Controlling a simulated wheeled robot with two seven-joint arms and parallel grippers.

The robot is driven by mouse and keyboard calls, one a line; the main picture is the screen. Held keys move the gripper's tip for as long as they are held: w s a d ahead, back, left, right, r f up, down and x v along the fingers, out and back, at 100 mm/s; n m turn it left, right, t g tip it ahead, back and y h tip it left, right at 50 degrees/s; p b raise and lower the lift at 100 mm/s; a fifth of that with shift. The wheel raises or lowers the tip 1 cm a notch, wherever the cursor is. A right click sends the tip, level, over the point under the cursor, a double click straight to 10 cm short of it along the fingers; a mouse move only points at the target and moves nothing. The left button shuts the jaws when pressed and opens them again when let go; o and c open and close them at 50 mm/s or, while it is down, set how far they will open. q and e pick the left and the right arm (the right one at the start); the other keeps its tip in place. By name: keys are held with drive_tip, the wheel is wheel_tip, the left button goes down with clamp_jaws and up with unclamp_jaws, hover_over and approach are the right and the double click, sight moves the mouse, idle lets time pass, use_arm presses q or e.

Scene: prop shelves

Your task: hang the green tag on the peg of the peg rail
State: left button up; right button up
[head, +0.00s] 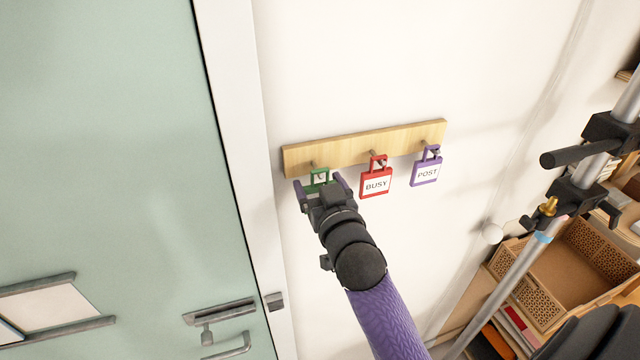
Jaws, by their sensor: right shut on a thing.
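The wooden peg rail (365,147) is fixed to the white wall, with three pegs. The green tag (319,176) is at the left peg (313,164). Its top loop overlaps the peg's end in the picture; I cannot tell whether the loop is around the peg or in front of it. My right gripper (321,187) is shut on the green tag, with a purple finger at each side of it. The gripper hides the lower part of the tag. My left gripper is not in view.
A red BUSY tag (376,183) hangs on the middle peg, close right of my gripper. A purple POST tag (426,172) hangs on the right peg. A green door (100,160) with a handle (220,312) is at left. A metal stand (520,265) and a perforated crate (527,291) are at right.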

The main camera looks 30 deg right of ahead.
idle(0.4)
drive_tip(key=o, duration=0.8)
